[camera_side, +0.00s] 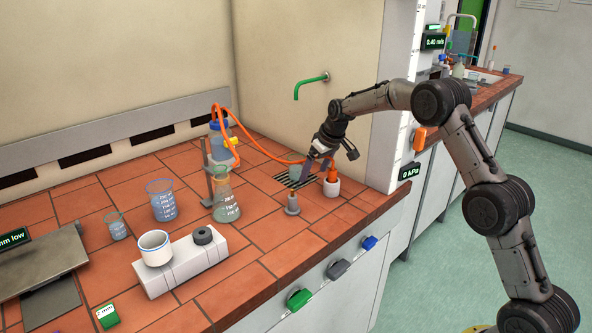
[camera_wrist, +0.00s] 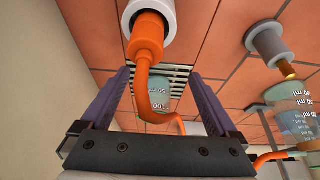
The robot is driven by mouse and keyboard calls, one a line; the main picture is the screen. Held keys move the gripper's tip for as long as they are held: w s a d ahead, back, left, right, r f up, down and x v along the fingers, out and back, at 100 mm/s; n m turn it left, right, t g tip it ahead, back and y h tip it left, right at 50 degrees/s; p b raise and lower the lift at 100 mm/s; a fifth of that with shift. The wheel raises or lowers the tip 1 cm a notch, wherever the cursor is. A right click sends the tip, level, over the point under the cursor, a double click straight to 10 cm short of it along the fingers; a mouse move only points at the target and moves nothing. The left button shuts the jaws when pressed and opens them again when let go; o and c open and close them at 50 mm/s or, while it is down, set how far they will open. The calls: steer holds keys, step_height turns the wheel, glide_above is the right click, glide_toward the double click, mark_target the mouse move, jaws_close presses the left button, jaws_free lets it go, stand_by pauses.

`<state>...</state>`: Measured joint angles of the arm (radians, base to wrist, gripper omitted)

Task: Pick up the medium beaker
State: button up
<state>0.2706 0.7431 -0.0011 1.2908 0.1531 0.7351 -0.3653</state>
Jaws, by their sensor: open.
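A clear glass beaker with printed marks (camera_side: 297,167) stands at the drain grate near the back of the bench; by size it looks like the medium one. In the wrist view this beaker (camera_wrist: 158,96) shows between and beyond my fingers, partly crossed by an orange hose. My gripper (camera_side: 319,162) is just right of it in the side view, tilted down. In the wrist view my gripper (camera_wrist: 160,72) is open, with nothing visibly held. A larger beaker (camera_side: 162,202) and a smaller beaker (camera_side: 116,228) stand on the tiles to the left.
An orange-topped white fitting (camera_side: 332,184) stands close beside my gripper, and its orange hose (camera_wrist: 151,95) runs across the wrist view. A grey fitting (camera_side: 292,203) and a conical flask (camera_side: 226,205) are nearby. A green tap (camera_side: 310,84) juts from the wall. The front right tiles are clear.

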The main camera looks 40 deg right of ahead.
mark_target(296, 162)
steer(key=shift+w, duration=3.85)
steer(key=shift+w+f, duration=0.25)
steer(key=shift+f, duration=0.3)
jaws_close()
steer(key=shift+r, duration=0.1)
